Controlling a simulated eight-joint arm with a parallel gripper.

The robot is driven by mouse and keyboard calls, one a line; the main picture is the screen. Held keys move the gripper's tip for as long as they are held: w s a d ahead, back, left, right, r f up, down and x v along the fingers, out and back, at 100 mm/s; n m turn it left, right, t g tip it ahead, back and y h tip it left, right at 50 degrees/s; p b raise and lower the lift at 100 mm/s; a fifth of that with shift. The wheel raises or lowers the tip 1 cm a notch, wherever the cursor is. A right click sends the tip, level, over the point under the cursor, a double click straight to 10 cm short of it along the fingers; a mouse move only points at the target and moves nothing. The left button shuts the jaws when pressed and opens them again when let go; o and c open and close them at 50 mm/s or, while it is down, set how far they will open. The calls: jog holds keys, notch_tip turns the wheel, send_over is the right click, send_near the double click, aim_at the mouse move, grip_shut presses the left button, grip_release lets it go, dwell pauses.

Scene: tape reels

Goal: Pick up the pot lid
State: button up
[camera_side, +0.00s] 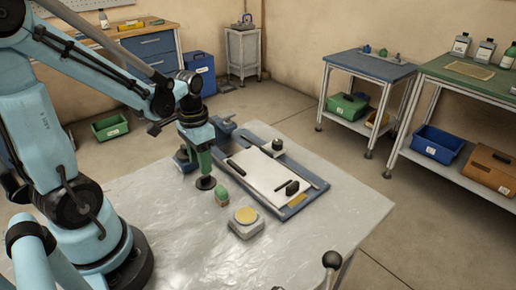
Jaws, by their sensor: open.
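No plain pot lid can be told apart at this size. A small grey block (246,229) with a round yellow disc (246,215) on top stands at the table's middle; the disc may be the lid. A small green-topped object (222,198) stands just left of it. My gripper (204,180) points down over the left part of the table, behind and left of both. It is open and looks apart from them. Its fingers are small and dark, so the fine gap between them is hard to see.
A blue-framed board with a white sheet (261,171) lies to the right, with several dark pieces on it. The silvery table cover (290,247) is clear in front. A black ball-topped lever (331,261) rises at the front edge. Side benches stand well away.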

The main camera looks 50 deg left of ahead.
aim_at(205, 180)
jog(key=shift+w+d+f, duration=0.1)
jog(key=shift+d+f, duration=0.05)
jog(key=shift+f, duration=0.9)
jog(key=shift+w+d+f, duration=0.1)
jog(key=shift+f, duration=0.9)
jog(key=shift+c, duration=0.4)
grip_shut()
